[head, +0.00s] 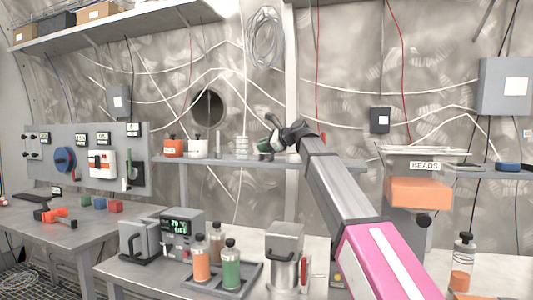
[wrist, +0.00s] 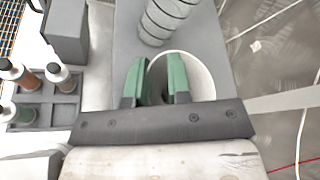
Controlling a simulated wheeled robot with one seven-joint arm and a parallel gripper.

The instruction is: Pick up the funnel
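A pale round object with a wide open mouth, which looks like the funnel (wrist: 204,77), stands on the grey shelf in the wrist view. My gripper (wrist: 158,80) has two green fingertips set apart over its near side. The left fingertip is by the left rim and the right one overlaps the mouth. I cannot tell whether either touches the wall. In the head view my gripper (head: 268,147) is just above the wall shelf (head: 225,161), and it hides most of the funnel there.
A white jar (head: 198,147) and an orange jar (head: 173,147) are further left. A beads hopper (head: 425,190) is at right. Bottles stand on the bench below.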

